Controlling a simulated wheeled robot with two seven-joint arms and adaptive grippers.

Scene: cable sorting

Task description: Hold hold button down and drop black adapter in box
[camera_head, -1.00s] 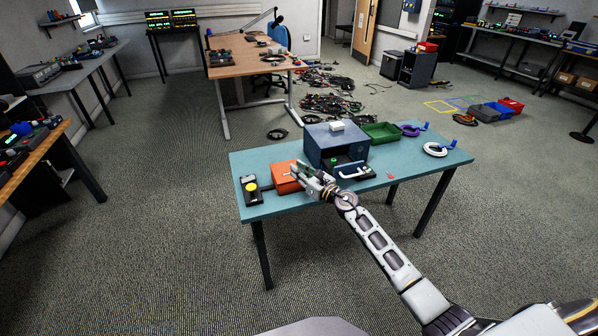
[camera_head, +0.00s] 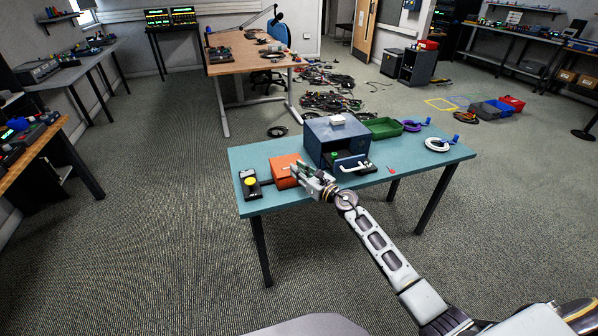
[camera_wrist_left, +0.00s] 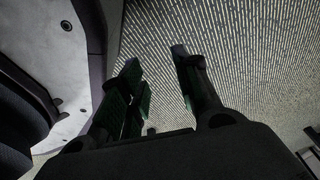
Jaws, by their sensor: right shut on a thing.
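The yellow button (camera_head: 250,181) sits on a black housing at the left end of the teal table (camera_head: 410,165). An orange box (camera_head: 283,171) stands beside it. A blue box (camera_head: 337,133) with an open front and a white handle (camera_head: 351,164) stands mid-table. My right gripper (camera_head: 303,172) is at the orange box's right side, in front of the blue box. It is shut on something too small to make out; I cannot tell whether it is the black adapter. My left gripper (camera_wrist_left: 158,80) is open and empty above carpet; it is outside the head view.
A green tray (camera_head: 383,128), a purple cable coil (camera_head: 411,126) and a white cable coil (camera_head: 438,144) lie along the table's back right. A small red item (camera_head: 392,169) lies near the front edge. The table's right front is mostly clear.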

